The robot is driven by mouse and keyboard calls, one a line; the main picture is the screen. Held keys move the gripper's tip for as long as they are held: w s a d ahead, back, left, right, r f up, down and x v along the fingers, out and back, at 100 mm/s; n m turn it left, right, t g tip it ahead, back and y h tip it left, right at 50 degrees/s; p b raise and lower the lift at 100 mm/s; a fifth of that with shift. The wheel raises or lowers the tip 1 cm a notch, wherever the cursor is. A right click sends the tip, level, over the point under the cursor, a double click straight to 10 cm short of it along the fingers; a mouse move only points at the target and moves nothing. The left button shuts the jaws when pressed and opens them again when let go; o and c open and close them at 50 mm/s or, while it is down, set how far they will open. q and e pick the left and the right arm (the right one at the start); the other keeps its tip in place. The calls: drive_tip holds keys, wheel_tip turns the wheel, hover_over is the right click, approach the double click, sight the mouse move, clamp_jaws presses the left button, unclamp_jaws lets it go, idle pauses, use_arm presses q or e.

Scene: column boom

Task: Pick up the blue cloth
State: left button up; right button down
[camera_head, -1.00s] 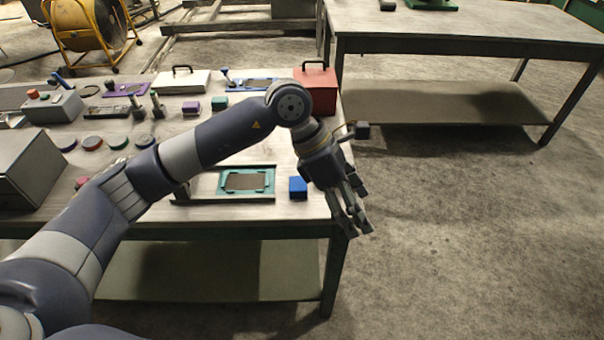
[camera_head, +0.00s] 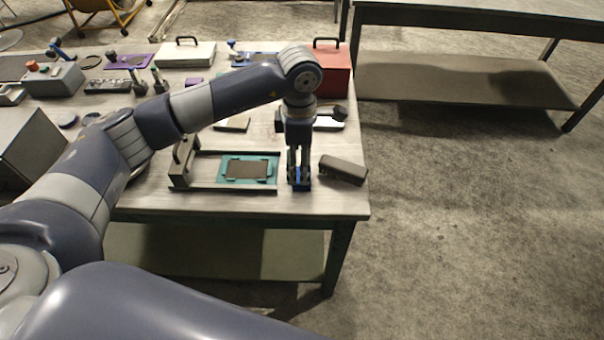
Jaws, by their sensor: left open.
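The blue cloth (camera_head: 299,186) is a small folded blue block near the front right of the table, just right of the teal-framed plate. My left gripper (camera_head: 299,180) points straight down over it, with its fingers open and their tips at the cloth. The fingers hide part of the cloth, and I cannot tell whether they touch it. My right gripper is not in view.
A dark grey block (camera_head: 343,170) lies close to the right of my left gripper. A tray with a teal-framed plate (camera_head: 231,170) is close on the left. A red box (camera_head: 328,72) and a white case (camera_head: 185,55) stand farther back. The table's front edge is near.

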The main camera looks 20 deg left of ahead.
sight(298, 174)
use_arm(q)
drive_tip(key=f, duration=0.2)
drive_tip(key=f+p, duration=0.1)
drive_tip(key=shift+s+a+f, duration=0.15)
drive_tip(key=shift+s, duration=0.1)
drive_tip(key=shift+f, duration=0.25)
drive_tip(key=shift+w, duration=0.1)
drive_tip(key=shift+c, duration=1.1)
drive_tip(key=c, duration=0.9)
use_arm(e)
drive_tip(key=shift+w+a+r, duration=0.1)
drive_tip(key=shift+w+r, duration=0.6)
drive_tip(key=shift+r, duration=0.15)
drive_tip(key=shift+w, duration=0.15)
use_arm(q)
drive_tip(key=shift+r, duration=0.1)
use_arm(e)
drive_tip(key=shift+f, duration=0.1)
